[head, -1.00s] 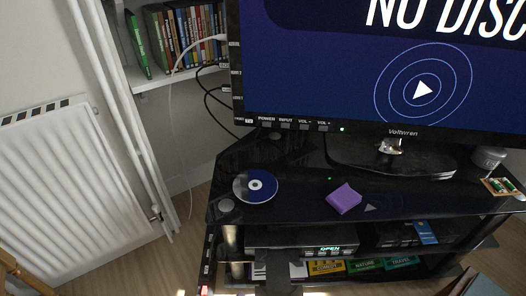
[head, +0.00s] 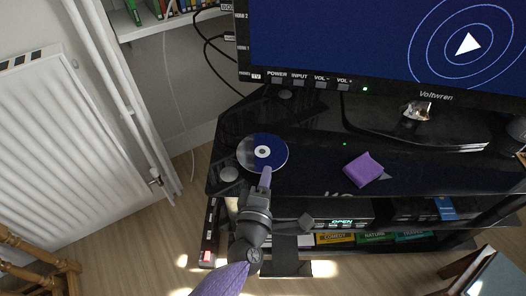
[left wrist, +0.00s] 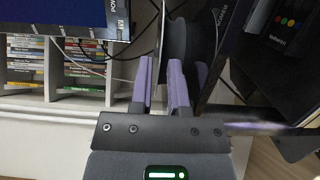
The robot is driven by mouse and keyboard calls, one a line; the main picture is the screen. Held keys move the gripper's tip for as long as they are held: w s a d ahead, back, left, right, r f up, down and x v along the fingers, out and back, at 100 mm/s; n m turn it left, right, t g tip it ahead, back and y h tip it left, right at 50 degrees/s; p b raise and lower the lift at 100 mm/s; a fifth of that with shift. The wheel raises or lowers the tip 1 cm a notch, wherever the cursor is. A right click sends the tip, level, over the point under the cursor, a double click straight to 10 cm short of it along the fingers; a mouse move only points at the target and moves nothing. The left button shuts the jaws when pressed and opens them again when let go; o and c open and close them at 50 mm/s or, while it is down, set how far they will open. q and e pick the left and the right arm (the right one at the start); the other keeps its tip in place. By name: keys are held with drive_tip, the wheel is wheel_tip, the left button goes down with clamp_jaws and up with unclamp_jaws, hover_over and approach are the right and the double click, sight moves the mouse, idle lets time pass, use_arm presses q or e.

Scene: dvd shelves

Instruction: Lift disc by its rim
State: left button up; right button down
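The disc (head: 275,145), blue and silver with a pale hub, lies flat on the left end of the black glass top shelf (head: 315,165) in the head view. My left gripper (head: 265,175) reaches the disc's near rim. In the left wrist view, the purple fingers of this gripper (left wrist: 160,62) stand apart. The disc (left wrist: 161,40) shows there nearly edge-on, as a thin grey strip running into the gap between them. I see a gap beside the strip, so the fingers do not look clamped. My right gripper is out of view.
A purple cloth or sponge (head: 364,169) lies right of the disc. The TV (head: 400,45) stands behind. Below, a player (head: 340,212) shows OPEN, with a dark tray (head: 285,262) jutting forward. A white radiator (head: 60,150) is at left.

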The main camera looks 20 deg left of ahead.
use_arm(q)
clamp_jaws()
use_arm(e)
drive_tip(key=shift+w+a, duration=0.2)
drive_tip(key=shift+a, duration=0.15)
